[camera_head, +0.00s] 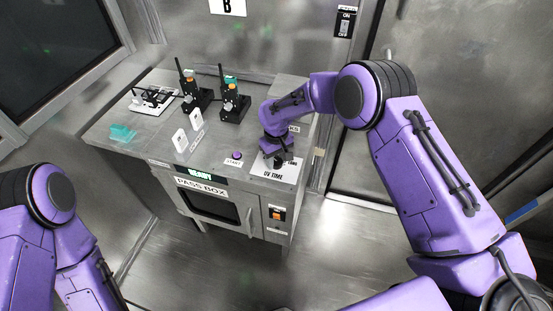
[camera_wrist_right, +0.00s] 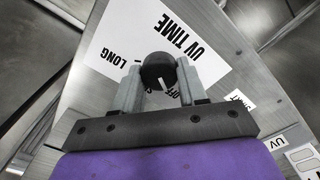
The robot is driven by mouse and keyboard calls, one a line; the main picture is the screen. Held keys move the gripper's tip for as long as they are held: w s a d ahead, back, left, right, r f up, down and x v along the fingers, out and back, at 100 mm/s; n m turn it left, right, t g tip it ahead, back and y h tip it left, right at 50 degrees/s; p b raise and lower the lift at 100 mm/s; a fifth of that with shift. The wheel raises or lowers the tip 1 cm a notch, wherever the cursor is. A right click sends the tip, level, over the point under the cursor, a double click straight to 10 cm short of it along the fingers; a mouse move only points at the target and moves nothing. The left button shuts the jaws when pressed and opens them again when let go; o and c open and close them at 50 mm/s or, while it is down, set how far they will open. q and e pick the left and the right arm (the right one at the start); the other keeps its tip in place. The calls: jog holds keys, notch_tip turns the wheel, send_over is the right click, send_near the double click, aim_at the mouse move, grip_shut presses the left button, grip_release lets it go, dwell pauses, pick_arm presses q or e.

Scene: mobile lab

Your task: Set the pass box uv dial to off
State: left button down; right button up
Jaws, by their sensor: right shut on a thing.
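The UV dial (camera_wrist_right: 158,68) is a round black knob with a short white pointer mark on its near side. It stands on a white plate (camera_wrist_right: 190,28) printed UV TIME and LONG, with a partly hidden OFF label just below the knob. In the wrist view the mark points down, roughly toward OFF; I cannot tell if it lines up exactly. My right gripper (camera_wrist_right: 159,76) is shut on the dial, one grey finger on each side. In the head view my right gripper (camera_head: 279,158) reaches down over the plate and mostly hides the dial. My left gripper is out of view.
The pass box (camera_head: 203,187) has a green READY display (camera_head: 194,173) and a purple START button (camera_head: 237,155). On its top stand black radio-like devices (camera_head: 234,103), white upright pieces (camera_head: 180,142) and a teal rack (camera_head: 122,133). An orange switch (camera_head: 277,214) is on the front.

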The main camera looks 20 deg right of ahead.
aim_at(276, 161)
dwell(0.5)
jog(key=o, duration=1.1)
jog(key=shift+c, duration=0.2)
jog(key=shift+w+r, duration=0.1)
notch_tip(276, 161, up, 10)
jog(key=b, duration=0.2)
jog(key=shift+r, duration=0.2)
